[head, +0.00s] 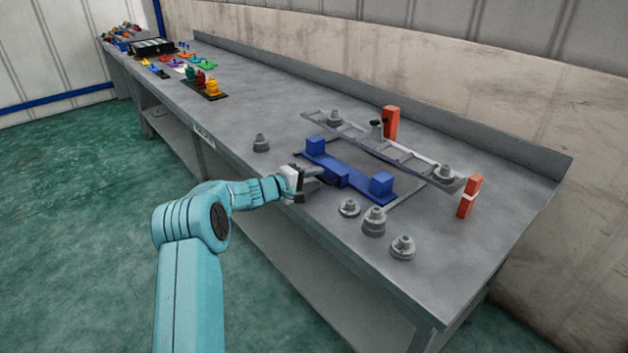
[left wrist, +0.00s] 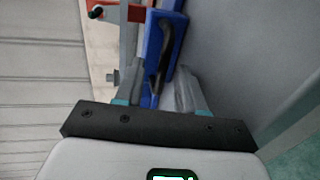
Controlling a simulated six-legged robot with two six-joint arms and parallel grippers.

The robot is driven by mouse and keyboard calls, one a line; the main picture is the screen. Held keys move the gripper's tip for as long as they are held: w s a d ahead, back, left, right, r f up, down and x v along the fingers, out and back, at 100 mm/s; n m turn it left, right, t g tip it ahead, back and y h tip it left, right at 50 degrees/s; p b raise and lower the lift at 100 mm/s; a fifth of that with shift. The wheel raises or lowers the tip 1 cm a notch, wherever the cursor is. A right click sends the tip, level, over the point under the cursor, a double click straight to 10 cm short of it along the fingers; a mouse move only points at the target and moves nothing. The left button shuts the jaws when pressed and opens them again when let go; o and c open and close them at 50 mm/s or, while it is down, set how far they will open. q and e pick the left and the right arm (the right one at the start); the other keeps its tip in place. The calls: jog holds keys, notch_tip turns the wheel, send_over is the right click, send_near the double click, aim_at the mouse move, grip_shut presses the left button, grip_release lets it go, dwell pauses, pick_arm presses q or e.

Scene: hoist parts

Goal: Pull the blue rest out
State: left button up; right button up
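The blue rest (head: 343,172) lies on the workbench, a long bar with raised blue blocks at its ends. It also shows in the left wrist view (left wrist: 152,38), with a dark handle (left wrist: 164,58) on its side. My left gripper (head: 314,176) is at the rest's near side, by the handle. In the left wrist view its two fingers (left wrist: 160,88) stand apart, with the handle between or just beyond their tips; contact cannot be told. My right gripper is not in view.
A grey ladder-like frame (head: 350,133) lies behind the rest, with orange posts (head: 391,122) and (head: 469,196) beside it. Grey stepped weights (head: 374,221) stand in front and to the right. Another weight (head: 261,143) stands left. Coloured parts (head: 212,87) sit farther along the bench.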

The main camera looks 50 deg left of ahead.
pick_arm(q)
jog(key=shift+f, duration=0.1)
jog(key=shift+s, duration=0.35)
jog(key=b+v, duration=0.2)
jog(key=v, duration=1.3)
jog(key=shift+s+a+r, duration=0.2)
jog(key=shift+s, duration=0.05)
